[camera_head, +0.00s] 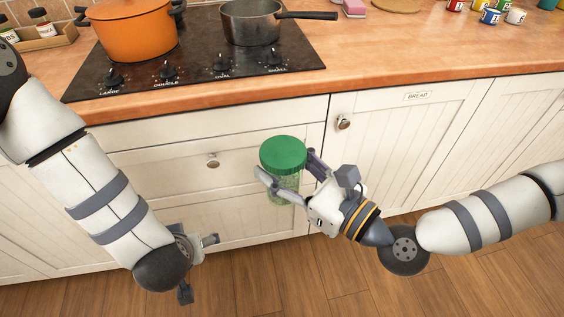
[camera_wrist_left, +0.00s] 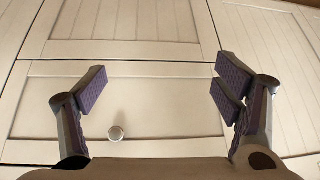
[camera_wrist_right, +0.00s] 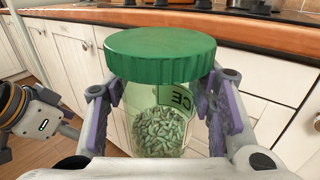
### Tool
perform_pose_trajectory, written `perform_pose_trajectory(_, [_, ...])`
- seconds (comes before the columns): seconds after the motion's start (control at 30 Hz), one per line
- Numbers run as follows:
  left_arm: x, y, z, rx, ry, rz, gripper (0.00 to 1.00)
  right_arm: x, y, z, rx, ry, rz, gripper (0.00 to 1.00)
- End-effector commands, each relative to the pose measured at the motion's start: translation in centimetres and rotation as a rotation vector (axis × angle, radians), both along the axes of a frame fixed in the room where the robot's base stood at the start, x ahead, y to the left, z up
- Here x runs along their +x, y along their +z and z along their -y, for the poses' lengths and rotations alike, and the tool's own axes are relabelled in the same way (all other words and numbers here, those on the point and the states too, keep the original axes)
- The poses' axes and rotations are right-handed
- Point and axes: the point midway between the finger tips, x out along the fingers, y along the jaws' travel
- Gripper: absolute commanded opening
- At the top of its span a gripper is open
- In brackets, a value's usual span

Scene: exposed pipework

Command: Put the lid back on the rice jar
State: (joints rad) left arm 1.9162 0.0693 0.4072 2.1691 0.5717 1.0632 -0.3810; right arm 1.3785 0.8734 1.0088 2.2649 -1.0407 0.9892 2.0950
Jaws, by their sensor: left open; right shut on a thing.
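The rice jar (camera_head: 283,187) is a clear jar with pale green grains inside, and a label reading "CE" shows in the right wrist view (camera_wrist_right: 158,128). A green ribbed lid (camera_head: 283,153) sits on top of the jar and looks level in the right wrist view (camera_wrist_right: 160,52); I cannot tell if it is screwed tight. My right gripper (camera_head: 286,183) is shut around the jar's body below the lid, holding it upright in the air before the drawers. My left gripper (camera_wrist_left: 160,95) is open and empty, low and to the left of the jar, facing the cabinet front.
The wooden counter (camera_head: 400,60) runs behind, with a black hob (camera_head: 200,65) carrying an orange pot (camera_head: 137,35) and a grey saucepan (camera_head: 250,22). Cabinet doors and drawers with round knobs (camera_head: 212,160) stand close behind the jar.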

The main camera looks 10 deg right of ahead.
Motion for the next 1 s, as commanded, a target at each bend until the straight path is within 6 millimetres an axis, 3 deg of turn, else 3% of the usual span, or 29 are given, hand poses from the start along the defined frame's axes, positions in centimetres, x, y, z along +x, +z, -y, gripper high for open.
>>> perform_pose_trajectory(0.03, [-3.7,-1.9,-0.9,-0.021,-0.044,-0.095,0.84,0.0,0.2,0.0,0.001,0.0,0.004,0.0])
perform_pose_trajectory(0.1, [-9.1,-3.9,-2.2,-0.057,-0.091,-0.239,0.84,0.0,0.2,0.0,0.001,0.0,0.004,0.0])
perform_pose_trajectory(0.2, [-16.0,-5.1,-4.1,-0.091,-0.122,-0.429,0.84,0.0,0.2,0.0,0.001,0.0,0.004,0.0])
perform_pose_trajectory(0.3, [-21.0,-5.1,-5.5,-0.109,-0.13,-0.569,0.84,0.0,0.2,0.0,0.001,0.0,0.004,0.0])
perform_pose_trajectory(0.4, [-23.8,-4.7,-6.4,-0.116,-0.129,-0.654,0.84,0.0,0.2,0.0,0.001,0.0,0.004,0.0])
perform_pose_trajectory(0.53, [-24.9,-4.5,-6.7,-0.12,-0.129,-0.688,0.84,0.0,0.2,0.0,0.001,0.0,0.004,0.0])
perform_pose_trajectory(1.0, [-24.8,-4.6,-6.7,-0.119,-0.13,-0.683,0.84,0.3,0.5,0.4,0.009,-0.032,0.008,0.0])
